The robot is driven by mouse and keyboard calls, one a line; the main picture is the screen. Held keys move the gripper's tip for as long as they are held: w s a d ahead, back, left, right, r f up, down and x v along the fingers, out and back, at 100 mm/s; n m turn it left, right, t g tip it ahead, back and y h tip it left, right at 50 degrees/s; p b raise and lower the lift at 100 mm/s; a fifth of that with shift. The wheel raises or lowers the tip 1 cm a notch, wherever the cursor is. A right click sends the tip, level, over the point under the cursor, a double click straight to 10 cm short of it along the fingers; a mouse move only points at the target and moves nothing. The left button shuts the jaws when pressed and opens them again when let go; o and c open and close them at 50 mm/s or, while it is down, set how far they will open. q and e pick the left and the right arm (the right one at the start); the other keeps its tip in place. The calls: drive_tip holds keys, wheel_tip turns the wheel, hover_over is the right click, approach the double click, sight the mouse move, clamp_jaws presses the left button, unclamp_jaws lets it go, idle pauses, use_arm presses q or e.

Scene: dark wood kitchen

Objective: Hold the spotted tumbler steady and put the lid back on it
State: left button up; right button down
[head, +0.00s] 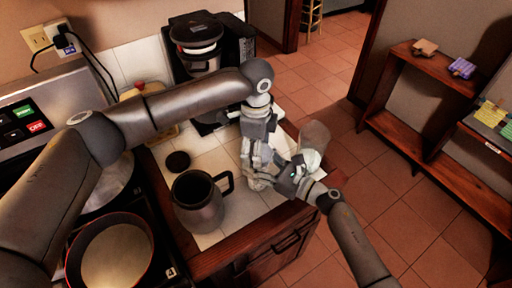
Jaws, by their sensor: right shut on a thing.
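A pale, see-through tumbler-like vessel (314,136) is at the right end of the counter. My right gripper (302,168) is shut on it, near its whitish lower part. Spots on it are too small to make out. My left gripper (258,176) points down just left of the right gripper, close to the counter top. Its fingertips overlap the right gripper in the picture, and I cannot tell whether it holds anything. A dark round lid-like disc (178,161) lies flat on the tiles. I cannot tell whether it belongs to the vessel.
A grey handled mug (199,207), open at the top, stands on the counter (223,166) left of my grippers. A coffee maker (197,51) is behind. A pan (116,252) sits on the stove at lower left. The counter's right edge is close to my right gripper.

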use_arm(q)
drive_tip(key=m, duration=0.4)
drive_tip(key=shift+w+m, duration=0.1)
drive_tip(key=shift+m, duration=0.3)
drive_tip(key=m, duration=0.4)
drive_tip(key=shift+w+d, duration=0.1)
drive_tip(key=shift+d, duration=0.05)
drive_tip(key=m, duration=1)
drive_tip(key=shift+d, duration=0.15)
drive_tip(key=o, duration=0.9)
drive_tip(key=shift+o, duration=0.2)
wheel_tip(320, 180, up, 12)
